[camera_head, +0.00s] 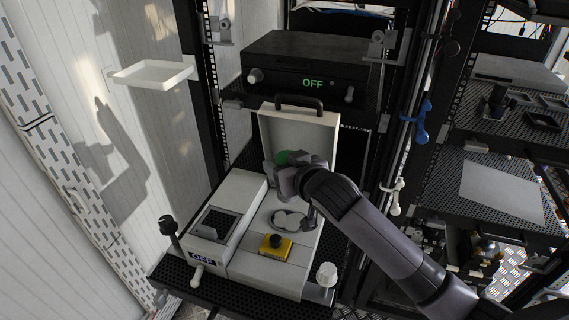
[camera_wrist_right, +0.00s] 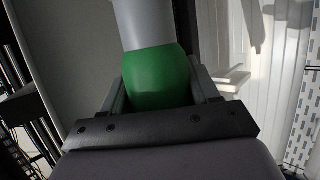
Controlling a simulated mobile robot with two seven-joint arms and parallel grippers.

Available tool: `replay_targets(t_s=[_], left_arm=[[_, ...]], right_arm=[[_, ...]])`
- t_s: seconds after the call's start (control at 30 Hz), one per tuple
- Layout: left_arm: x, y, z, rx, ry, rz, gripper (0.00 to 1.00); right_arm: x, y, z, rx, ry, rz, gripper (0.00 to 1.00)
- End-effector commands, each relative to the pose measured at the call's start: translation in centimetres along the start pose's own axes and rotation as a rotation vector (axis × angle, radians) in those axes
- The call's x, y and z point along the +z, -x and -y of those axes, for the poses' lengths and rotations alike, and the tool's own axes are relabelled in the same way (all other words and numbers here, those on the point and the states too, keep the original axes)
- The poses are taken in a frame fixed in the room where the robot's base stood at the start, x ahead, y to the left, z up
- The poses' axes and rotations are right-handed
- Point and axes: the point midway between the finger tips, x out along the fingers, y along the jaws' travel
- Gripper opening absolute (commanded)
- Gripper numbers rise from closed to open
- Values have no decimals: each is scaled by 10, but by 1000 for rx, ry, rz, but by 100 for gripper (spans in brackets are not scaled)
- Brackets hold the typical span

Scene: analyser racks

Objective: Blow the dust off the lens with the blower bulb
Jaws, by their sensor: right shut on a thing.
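The blower bulb is green with a grey nozzle. It shows large between my fingers in the right wrist view (camera_wrist_right: 158,80), and a bit of its green shows in the head view (camera_head: 283,157). My right gripper (camera_head: 290,176) is shut on it, above the white analyser (camera_head: 250,257) and in front of its raised lid (camera_head: 300,128). A round recess (camera_head: 290,220) with pale round shapes lies below the gripper. The lens may be there, but I cannot make out the lens or any dust. My left gripper is not in view.
A yellow block with a black knob (camera_head: 276,246) sits on the analyser's front. A black unit reading OFF (camera_head: 305,75) stands on the shelf behind. A white tray (camera_head: 152,73) is at the left wall. Rack posts and shelves (camera_head: 487,130) crowd the right.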

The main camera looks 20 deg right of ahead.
Motion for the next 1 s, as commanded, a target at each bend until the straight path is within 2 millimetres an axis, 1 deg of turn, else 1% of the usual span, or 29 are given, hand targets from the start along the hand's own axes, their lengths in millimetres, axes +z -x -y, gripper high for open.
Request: replay_targets(t_s=[0.13, 0.2, 0.63, 0.77, 1.0], left_arm=[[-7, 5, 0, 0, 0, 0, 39], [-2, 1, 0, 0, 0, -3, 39], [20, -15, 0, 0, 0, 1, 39], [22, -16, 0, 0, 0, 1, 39], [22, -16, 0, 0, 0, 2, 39]], right_arm=[[-3, 2, 0, 2, -1, 1, 52], [7, -2, 0, 2, -1, 2, 52], [48, -17, 0, 2, 0, 1, 52], [52, -18, 0, 1, 0, 0, 52], [51, -18, 0, 1, 0, -1, 52]])
